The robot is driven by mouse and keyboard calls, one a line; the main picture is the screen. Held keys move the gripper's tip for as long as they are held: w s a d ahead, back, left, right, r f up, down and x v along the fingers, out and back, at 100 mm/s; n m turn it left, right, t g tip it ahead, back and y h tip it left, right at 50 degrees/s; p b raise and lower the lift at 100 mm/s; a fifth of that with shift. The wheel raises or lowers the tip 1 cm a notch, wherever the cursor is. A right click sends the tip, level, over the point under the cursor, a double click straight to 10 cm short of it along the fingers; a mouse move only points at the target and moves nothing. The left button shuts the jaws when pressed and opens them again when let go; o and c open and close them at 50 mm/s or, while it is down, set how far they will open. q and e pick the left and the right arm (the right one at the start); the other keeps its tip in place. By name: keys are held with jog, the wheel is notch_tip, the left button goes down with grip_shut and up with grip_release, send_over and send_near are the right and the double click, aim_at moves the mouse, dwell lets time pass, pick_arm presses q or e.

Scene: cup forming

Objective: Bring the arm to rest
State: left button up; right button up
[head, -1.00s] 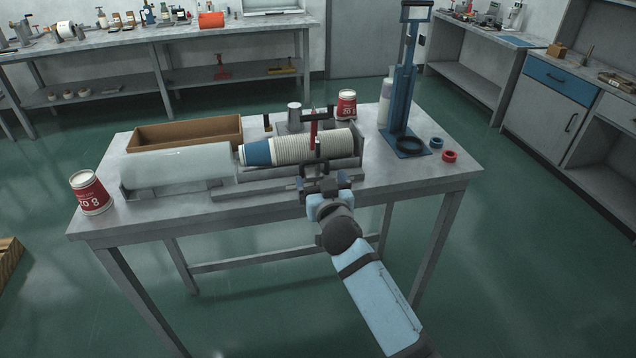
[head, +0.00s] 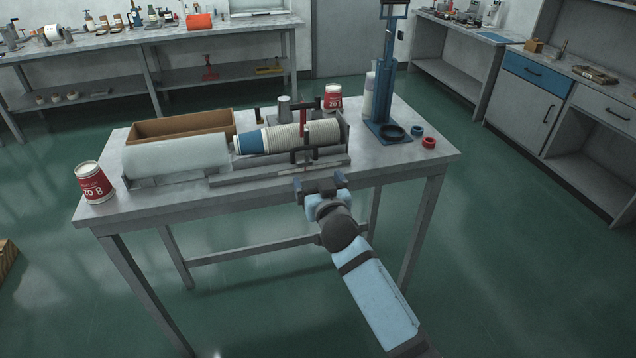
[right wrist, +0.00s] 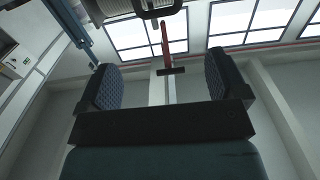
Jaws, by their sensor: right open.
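My right gripper (head: 320,183) is open and empty in the head view, just off the front edge of the table (head: 262,196). In the right wrist view its two padded fingers (right wrist: 166,85) stand wide apart with nothing between them. In front of it on the table is a cup holder (head: 272,172) with a row of nested white paper cups (head: 292,137) lying on their side and a blue cup (head: 250,142) at the left end. A red-handled clamp (head: 303,118) stands over the stack. My left gripper is not in view.
The floor in front is open.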

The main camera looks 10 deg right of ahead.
jog(key=s+d+f+g+p, duration=0.2)
jog(key=s+f+p, duration=0.1)
jog(key=s, duration=0.9)
jog(key=s+d+f+n+g+y+p, duration=0.1)
jog(key=s+f+p, duration=0.3)
jog(key=s, duration=0.8)
jog(key=s+d+f+n+g+y+p, duration=0.1)
jog(key=s+d+f+g+p, duration=0.1)
jog(key=s+f+g+p, duration=0.2)
jog(key=s+f, duration=0.3)
jog(key=s, duration=0.5)
jog(key=shift+s+d, duration=0.15)
jog(key=shift+d, duration=0.25)
